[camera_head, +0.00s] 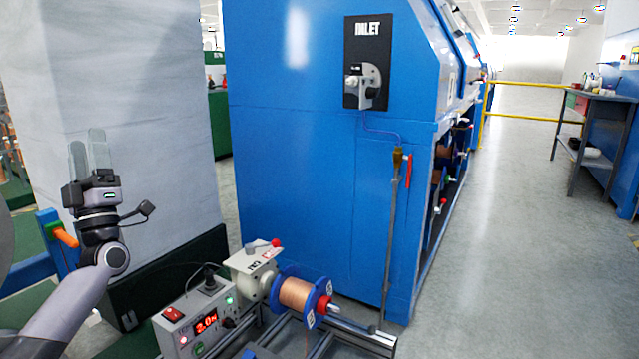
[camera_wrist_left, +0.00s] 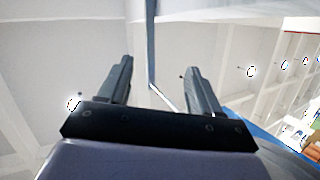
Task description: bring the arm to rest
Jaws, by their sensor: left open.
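My left gripper (camera_head: 88,150) is at the left of the head view, raised with its fingers pointing up. It is in front of a pale grey pillar and touches nothing that I can see. In the left wrist view its two fingers (camera_wrist_left: 158,85) stand apart with nothing between them. Behind them are a pale wall and a ceiling. My left arm comes up from the lower left corner. My right gripper is not in view.
A spool of copper wire (camera_head: 297,294) sits on a rail stand beside a grey control box (camera_head: 196,325) with a red display. A large blue machine (camera_head: 290,150) with an INLET panel (camera_head: 367,62) stands behind. The floor aisle at right is clear; a workbench (camera_head: 598,97) stands beyond.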

